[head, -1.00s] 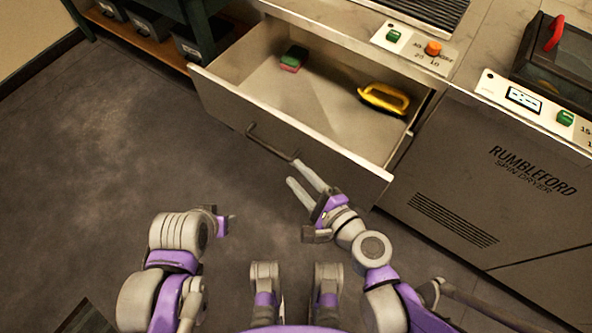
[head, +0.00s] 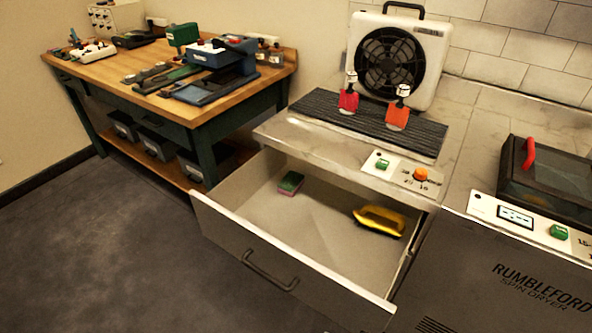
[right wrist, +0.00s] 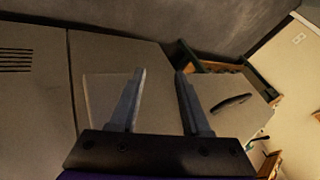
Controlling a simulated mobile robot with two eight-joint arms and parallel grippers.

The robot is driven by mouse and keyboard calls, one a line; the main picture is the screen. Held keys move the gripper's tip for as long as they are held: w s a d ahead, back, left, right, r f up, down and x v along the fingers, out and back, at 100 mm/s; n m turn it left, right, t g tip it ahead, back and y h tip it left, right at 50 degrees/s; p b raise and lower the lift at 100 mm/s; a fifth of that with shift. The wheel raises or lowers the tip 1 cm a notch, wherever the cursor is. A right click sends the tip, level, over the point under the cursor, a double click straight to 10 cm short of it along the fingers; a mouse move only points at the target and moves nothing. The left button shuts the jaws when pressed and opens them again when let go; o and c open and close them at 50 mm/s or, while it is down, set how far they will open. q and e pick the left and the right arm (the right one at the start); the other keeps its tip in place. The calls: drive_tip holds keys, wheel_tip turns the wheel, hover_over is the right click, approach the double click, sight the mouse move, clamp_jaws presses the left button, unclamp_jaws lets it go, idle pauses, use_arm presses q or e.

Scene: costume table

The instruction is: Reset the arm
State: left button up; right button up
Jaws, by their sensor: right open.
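My right gripper (right wrist: 158,100) shows in the right wrist view with its two fingers apart and nothing between them. The drawer front (right wrist: 105,95) and its dark handle (right wrist: 231,103) lie beyond the fingers in that view, apart from them as far as I can tell. In the head view neither of my arms shows. The drawer (head: 285,255) stands pulled open, with its handle (head: 270,271) on the front. My left gripper is not in view.
The drawer holds a green and pink sponge (head: 290,183) and a yellow brush (head: 380,220). The spin dryer (head: 520,285) is at right, a wooden workbench (head: 110,75) at left. Grey floor (head: 100,240) is clear.

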drive_tip(key=s+d+n+g+h, duration=0.2)
drive_tip(key=s+d+n+h, duration=0.15)
drive_tip(key=d, duration=0.55)
use_arm(q)
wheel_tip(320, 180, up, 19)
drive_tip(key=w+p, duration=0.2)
drive_tip(key=p, duration=1.5)
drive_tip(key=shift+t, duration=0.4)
use_arm(e)
wheel_tip(320, 180, up, 19)
drive_tip(key=w+t, duration=0.1)
drive_tip(key=w, duration=0.1)
drive_tip(key=shift+a, duration=0.4)
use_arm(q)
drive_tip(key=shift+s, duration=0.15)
use_arm(e)
drive_tip(key=shift+s+r+h, duration=0.1)
drive_tip(key=shift+s+h, duration=0.05)
drive_tip(key=shift+h, duration=0.1)
